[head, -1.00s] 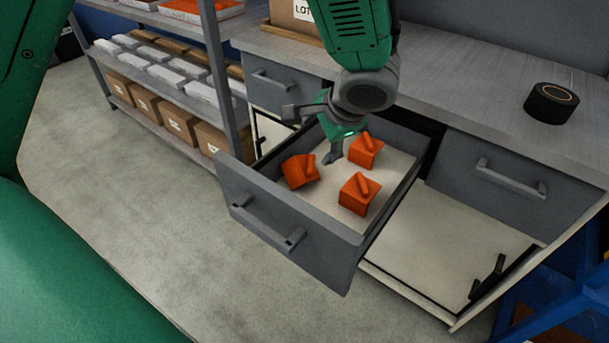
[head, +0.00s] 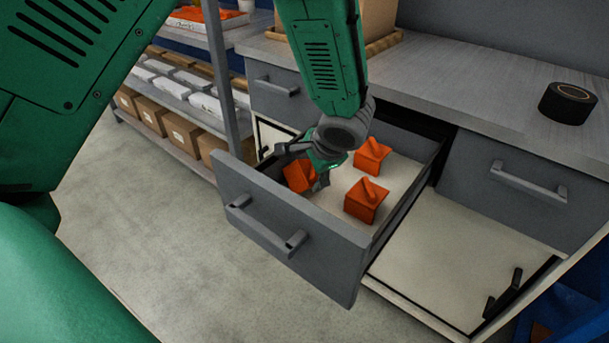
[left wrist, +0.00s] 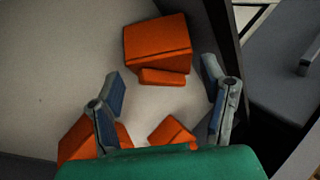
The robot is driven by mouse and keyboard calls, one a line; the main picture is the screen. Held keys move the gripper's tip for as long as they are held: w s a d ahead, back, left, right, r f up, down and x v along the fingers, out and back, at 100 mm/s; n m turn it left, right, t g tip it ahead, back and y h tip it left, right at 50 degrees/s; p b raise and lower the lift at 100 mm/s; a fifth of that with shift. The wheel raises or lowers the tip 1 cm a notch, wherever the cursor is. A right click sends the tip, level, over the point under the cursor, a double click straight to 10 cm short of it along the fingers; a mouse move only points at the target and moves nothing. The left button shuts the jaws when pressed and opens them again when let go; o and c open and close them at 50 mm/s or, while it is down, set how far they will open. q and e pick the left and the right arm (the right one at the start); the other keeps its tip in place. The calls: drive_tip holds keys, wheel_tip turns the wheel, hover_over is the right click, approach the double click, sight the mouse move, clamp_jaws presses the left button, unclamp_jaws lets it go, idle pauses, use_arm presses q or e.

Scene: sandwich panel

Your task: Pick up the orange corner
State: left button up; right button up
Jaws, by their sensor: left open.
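Several orange corners lie in the open grey drawer (head: 290,225). The left orange corner (head: 297,178) is partly hidden by my left gripper (head: 304,166), which is low in the drawer beside it. Another orange corner (head: 371,157) lies at the back right and a third orange corner (head: 364,204) at the front right. In the left wrist view, my left gripper (left wrist: 162,78) is open and empty. One orange corner (left wrist: 157,42) lies just beyond and between its fingertips. Two more show at the bottom, partly hidden by a finger and the gripper body. My right gripper is not seen.
The drawer's front and side walls stand close around the gripper. A black tape roll (head: 567,103) is on the grey worktop (head: 460,85). A shelf with cardboard boxes (head: 182,131) stands at the left. A cabinet with an open lower space is at the right.

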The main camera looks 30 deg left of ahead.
sight(305, 172)
use_arm(q)
drive_tip(key=x, duration=0.2)
drive_tip(key=b+x, duration=0.1)
drive_tip(key=x, duration=0.1)
drive_tip(key=shift+s+f, duration=0.1)
drive_tip(key=shift+s, duration=0.1)
drive_tip(key=shift+a+f, duration=0.1)
drive_tip(key=shift+a, duration=0.2)
drive_tip(key=shift+d, duration=0.1)
drive_tip(key=c, duration=0.8)
drive_tip(key=shift+d, duration=0.1)
drive_tip(key=shift+c, duration=0.7)
